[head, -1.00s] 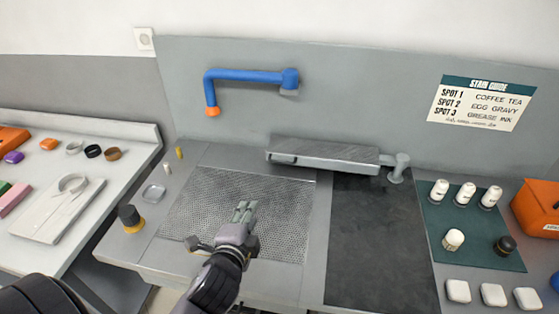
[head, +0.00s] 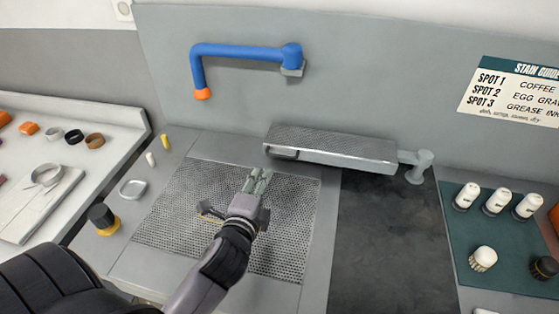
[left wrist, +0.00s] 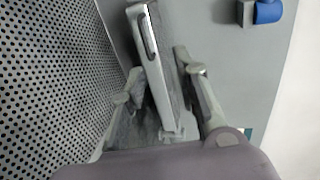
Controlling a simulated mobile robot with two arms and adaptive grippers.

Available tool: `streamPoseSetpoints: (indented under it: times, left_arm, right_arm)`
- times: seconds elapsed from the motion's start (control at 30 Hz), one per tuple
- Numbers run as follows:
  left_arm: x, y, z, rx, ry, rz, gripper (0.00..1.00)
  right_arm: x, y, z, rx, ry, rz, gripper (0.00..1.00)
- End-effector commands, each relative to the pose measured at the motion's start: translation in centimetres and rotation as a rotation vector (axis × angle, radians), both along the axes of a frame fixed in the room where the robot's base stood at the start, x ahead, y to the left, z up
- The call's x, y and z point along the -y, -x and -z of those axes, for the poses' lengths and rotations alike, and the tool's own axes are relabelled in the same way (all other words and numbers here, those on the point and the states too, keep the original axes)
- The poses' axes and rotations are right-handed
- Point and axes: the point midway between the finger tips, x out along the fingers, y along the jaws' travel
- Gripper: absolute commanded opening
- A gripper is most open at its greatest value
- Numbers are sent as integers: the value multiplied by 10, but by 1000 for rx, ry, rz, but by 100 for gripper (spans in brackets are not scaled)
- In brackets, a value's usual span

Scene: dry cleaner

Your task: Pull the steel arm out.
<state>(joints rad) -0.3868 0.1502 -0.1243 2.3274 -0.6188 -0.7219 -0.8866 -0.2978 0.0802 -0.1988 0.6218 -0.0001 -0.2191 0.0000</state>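The steel arm (head: 332,147) is a grey bar with a perforated top, lying along the back wall panel. A dark handle (head: 281,153) is on its left end, and its right end joins an upright pivot post (head: 420,167). My left gripper (head: 259,174) is above the perforated plate, in front of the steel arm's left end and apart from it. In the left wrist view its two fingers are spread, with the steel arm (left wrist: 151,70) showing beyond and between them. Nothing is held. My right gripper is in neither view.
A blue pipe arm (head: 240,50) with an orange tip is mounted on the wall above. The perforated plate (head: 180,215) lies below my gripper, with a dark board (head: 375,245) to its right. White bottles (head: 498,200) stand on a green mat (head: 460,235). A black-and-yellow pot (head: 103,219) stands left.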

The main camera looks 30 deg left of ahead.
Motion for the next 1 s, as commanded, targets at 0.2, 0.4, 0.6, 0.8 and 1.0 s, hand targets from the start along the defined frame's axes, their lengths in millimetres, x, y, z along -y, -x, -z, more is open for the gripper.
streamPoseSetpoints:
  times: [0.2, 0.4, 0.6, 0.8, 1.0]
  left_arm:
    - [0, 0, 32, 0, 1, 0, 29]
    - [-2, -7, 35, 2, 0, 0, 29]
    - [-10, -39, 39, 1, 0, -1, 29]
    - [-21, -80, 48, 1, 0, -1, 29]
    - [-31, -118, 58, 0, 1, -1, 29]
  right_arm:
    - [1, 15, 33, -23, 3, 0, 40]
    - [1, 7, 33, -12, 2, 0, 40]
    - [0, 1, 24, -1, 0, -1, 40]
    - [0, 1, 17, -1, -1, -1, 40]
    - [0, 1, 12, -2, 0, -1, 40]
